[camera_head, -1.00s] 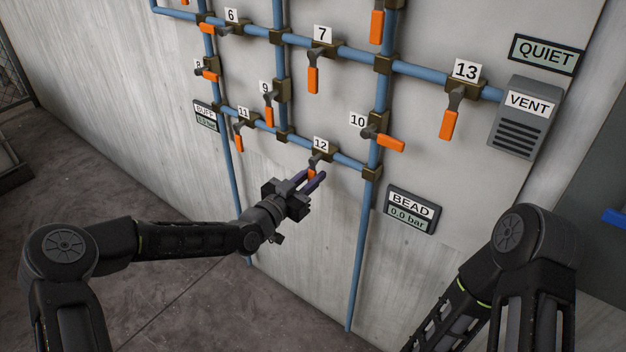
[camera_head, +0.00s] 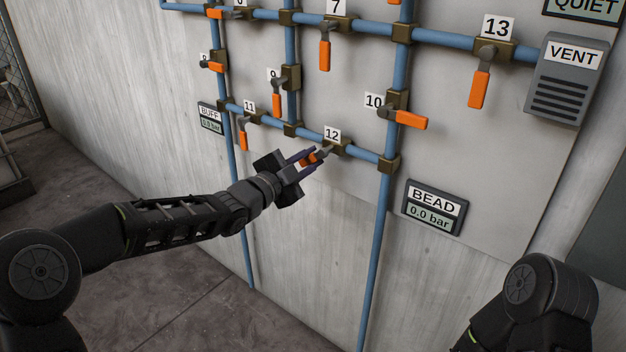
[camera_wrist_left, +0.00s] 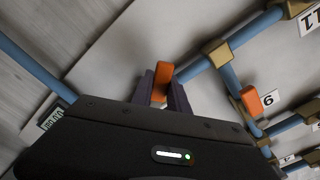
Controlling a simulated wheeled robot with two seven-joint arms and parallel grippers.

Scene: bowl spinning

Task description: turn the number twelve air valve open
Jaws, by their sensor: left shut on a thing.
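The number twelve valve (camera_head: 335,147) sits on the lower blue pipe under its white "12" plate (camera_head: 332,134). Its orange handle (camera_head: 309,158) points left and slightly down from the valve body. My left gripper (camera_head: 314,157) is shut on this handle, one dark finger on each side. My right gripper is not in view; only part of my right arm shows at lower right.
Valve eleven's handle (camera_head: 243,140) hangs just left of my left gripper. Valve ten's handle (camera_head: 411,119) points right. The BEAD gauge (camera_head: 434,207) reads 0.0 bar. The wall below the gripper is clear.

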